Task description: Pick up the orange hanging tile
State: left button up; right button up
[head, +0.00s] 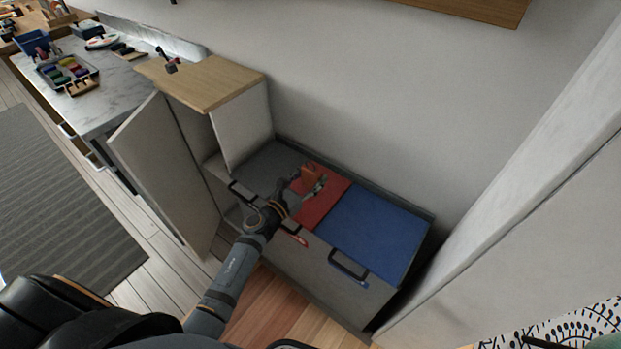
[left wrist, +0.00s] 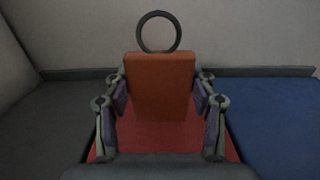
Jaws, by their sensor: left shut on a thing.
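The orange hanging tile (left wrist: 160,88) is a flat rectangular block with a dark ring (left wrist: 159,32) at its top. In the left wrist view it stands upright between the two fingers of my left gripper (left wrist: 160,105), which is shut on it. In the head view the tile (head: 311,173) shows at the end of my left gripper (head: 308,184), over the red panel. I cannot tell whether its lower edge touches the panel. My right gripper is not in view.
The low chest has a red panel (head: 325,205), a blue panel (head: 373,231) and a dark grey panel (head: 268,167) on top. A wall stands behind it. An open cabinet door (head: 165,172) is at left, beside a wooden-topped cabinet (head: 213,80). A marble counter (head: 98,108) holds small objects.

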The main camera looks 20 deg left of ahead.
pick_arm(q)
jog(key=s+a+r+p, duration=0.1)
jog(key=s+r+p, duration=0.2)
jog(key=s+r, duration=0.8)
jog(key=s, duration=0.3)
jog(key=shift+r, duration=0.25)
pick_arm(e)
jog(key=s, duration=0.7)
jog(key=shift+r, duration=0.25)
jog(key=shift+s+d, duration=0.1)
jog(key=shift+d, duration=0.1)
